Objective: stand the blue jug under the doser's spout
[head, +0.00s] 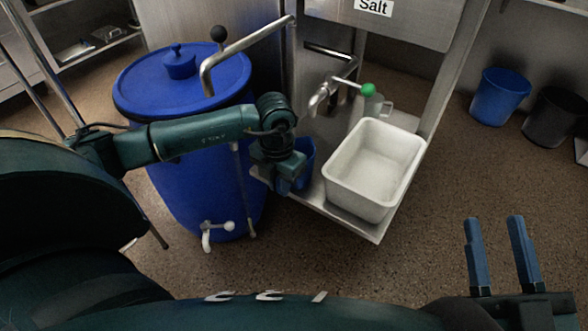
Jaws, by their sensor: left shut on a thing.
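The blue jug (308,154) is at the left end of a metal shelf, mostly hidden behind my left gripper (290,176). My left gripper is shut on it. I cannot tell whether the jug's base touches the shelf. The doser (390,22), labelled Salt, is a steel cabinet above the shelf. A short metal spout (318,104) with a green-knobbed lever (368,90) is on its front, above and slightly right of the jug. My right gripper (504,252) is open and empty at the lower right, over the floor.
A white tub (375,165) fills the shelf's right part, with a clear cup (386,108) behind it. A large blue barrel (190,160) stands left under a bent steel pipe (245,50). Blue (498,97) and black (555,115) buckets stand far right.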

